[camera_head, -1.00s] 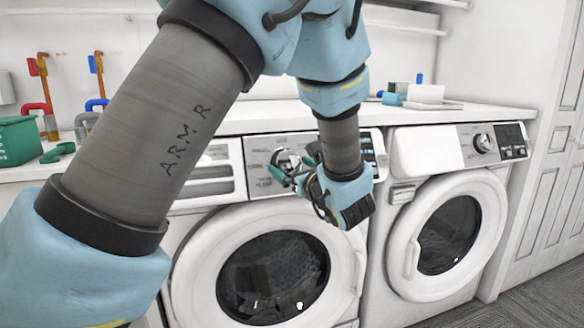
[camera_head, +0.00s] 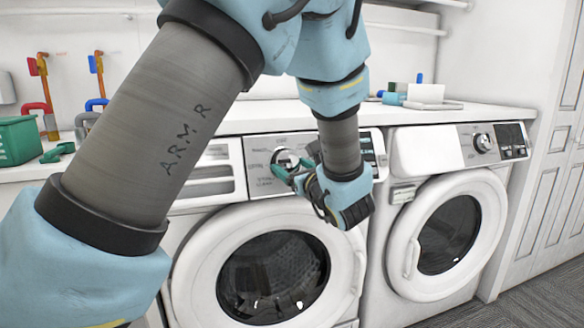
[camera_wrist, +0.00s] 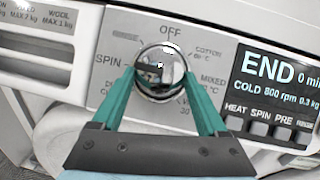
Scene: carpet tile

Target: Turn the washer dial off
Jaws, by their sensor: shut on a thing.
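The washer dial (camera_wrist: 160,70) is a round chrome knob on the grey control panel of the left washer (camera_head: 200,290). It also shows in the head view (camera_head: 284,158), partly behind my gripper. The word OFF is printed above the dial, with SPIN at its left and COTTON and MIXED at its right. My gripper (camera_wrist: 160,80) has teal fingers, one on each side of the dial, shut on it. In the head view my gripper (camera_head: 285,172) reaches the dial from the right. The dial's pointer is hard to make out.
The washer's display (camera_wrist: 275,95) reads END, right of the dial. A second washer (camera_head: 460,235) stands to the right. A green crate (camera_head: 18,140) and a white box (camera_head: 425,94) are on the counter (camera_head: 470,113). A door (camera_head: 560,180) is at far right.

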